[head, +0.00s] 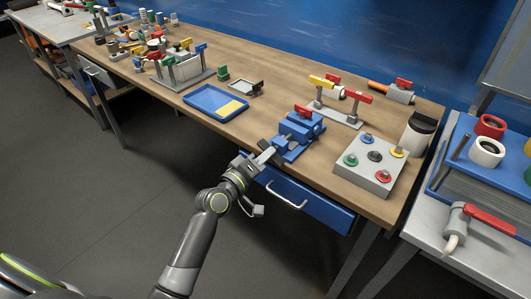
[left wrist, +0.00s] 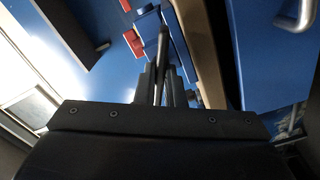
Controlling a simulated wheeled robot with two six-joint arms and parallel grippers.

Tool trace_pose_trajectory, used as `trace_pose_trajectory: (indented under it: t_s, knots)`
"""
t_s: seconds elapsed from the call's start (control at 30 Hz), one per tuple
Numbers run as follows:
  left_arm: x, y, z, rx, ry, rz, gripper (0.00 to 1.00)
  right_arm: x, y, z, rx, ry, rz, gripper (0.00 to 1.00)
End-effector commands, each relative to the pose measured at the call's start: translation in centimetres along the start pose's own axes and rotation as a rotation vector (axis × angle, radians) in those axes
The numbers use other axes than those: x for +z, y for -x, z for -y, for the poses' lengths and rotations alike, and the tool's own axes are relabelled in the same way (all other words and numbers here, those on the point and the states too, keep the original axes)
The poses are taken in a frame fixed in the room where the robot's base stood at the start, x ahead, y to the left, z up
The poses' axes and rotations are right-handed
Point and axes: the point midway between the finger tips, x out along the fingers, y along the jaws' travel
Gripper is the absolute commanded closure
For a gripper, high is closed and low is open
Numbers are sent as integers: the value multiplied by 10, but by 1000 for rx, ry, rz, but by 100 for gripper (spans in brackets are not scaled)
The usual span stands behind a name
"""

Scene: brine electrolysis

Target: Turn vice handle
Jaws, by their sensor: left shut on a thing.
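The blue vice (head: 302,130) stands at the front edge of the wooden workbench, with a red part on top. Its blue body also shows in the left wrist view (left wrist: 148,22), near the top. My left gripper (head: 266,154) is at the vice's front end, just over the bench edge. In the left wrist view its fingers (left wrist: 162,88) are closed around a thin dark rod, the vice handle (left wrist: 163,45), which runs up towards the vice. The handle is mostly hidden by the gripper in the head view. My right gripper is not in view.
A blue drawer with a metal handle (head: 288,196) is below the vice. A grey box with coloured knobs (head: 371,165) stands to its right, a blue tray (head: 208,97) to its left. A valve stand (head: 338,112) is behind it. Open floor lies in front.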

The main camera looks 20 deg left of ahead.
Motion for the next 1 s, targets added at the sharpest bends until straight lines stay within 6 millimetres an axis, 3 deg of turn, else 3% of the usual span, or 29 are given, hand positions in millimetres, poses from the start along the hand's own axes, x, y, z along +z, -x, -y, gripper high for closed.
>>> trace_pose_trajectory:
  t_s: [0.63, 0.67, 0.8, 1.0]
  knots:
    - [0, 0, 1, -1, 52, 0, 100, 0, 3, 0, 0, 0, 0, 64]
    - [0, 0, 1, -1, 52, 0, 88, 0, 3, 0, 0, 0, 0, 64]
    - [0, 0, 1, -1, 51, 0, 70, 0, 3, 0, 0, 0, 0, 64]
    - [0, 0, 0, 0, 51, 0, 69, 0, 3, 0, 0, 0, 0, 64]
